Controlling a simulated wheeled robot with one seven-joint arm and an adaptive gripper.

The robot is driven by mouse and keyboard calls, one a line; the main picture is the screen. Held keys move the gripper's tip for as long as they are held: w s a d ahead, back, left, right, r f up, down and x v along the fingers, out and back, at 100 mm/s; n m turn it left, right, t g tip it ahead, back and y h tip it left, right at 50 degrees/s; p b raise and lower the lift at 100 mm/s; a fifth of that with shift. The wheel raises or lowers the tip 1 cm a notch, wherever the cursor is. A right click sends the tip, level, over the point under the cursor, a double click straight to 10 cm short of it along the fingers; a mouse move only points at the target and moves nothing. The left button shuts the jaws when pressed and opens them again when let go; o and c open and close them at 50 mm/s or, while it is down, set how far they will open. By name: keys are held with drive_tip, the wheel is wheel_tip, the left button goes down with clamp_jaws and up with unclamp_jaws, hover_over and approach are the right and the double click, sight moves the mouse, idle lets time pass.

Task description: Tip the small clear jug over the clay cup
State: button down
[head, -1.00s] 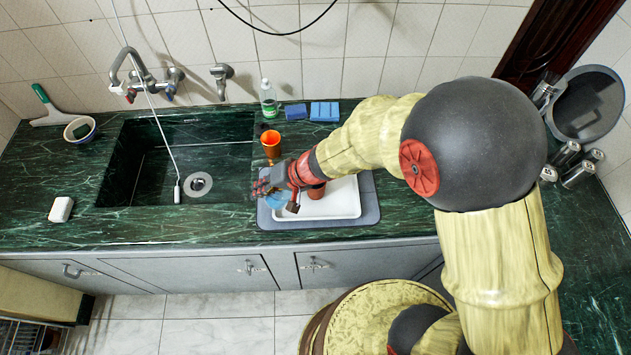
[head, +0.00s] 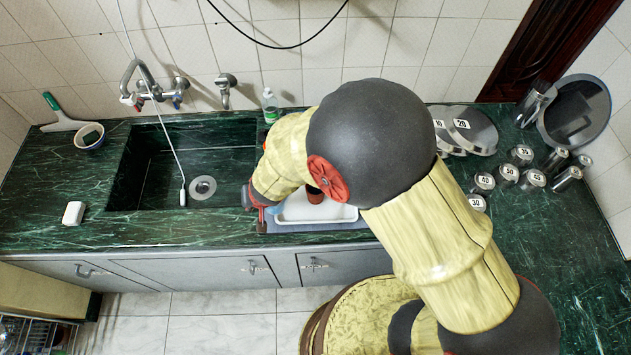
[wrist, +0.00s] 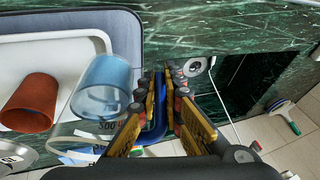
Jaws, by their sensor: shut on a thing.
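The small clear jug (wrist: 100,88) holds blue-tinted water and shows left of my fingers in the wrist view. My gripper (wrist: 161,92) is shut on its blue handle (wrist: 154,135). The clay cup (wrist: 32,103) is reddish brown and stands on the white tray, left of the jug in the wrist view. A gap shows between jug and cup there. In the head view the clay cup (head: 315,195) shows partly beneath my arm. I cannot tell how far the jug is tilted.
The white tray (head: 330,213) lies on a grey mat beside the sink (head: 150,165). A thin hose hangs into the sink. A soap bottle (head: 270,103) stands behind. Several numbered metal tins (head: 509,173) and lids stand at the right.

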drive_tip(key=shift+s+a+f+n+t+h+p, duration=0.1)
drive_tip(key=shift+a+f+n+t+h+p, duration=0.3)
drive_tip(key=shift+p, duration=1.85)
drive_tip(key=shift+a+f+m+h+p, duration=0.15)
drive_tip(key=shift+f+h+p, duration=0.55)
drive_tip(key=shift+p, duration=1.55)
drive_tip(key=shift+a+f+h+p, duration=0.1)
drive_tip(key=shift+h+p, duration=0.2)
drive_tip(key=shift+p, duration=0.4)
drive_tip(key=shift+f, duration=0.15)
wheel_tip(320, 180, up, 6)
drive_tip(key=p, duration=0.7)
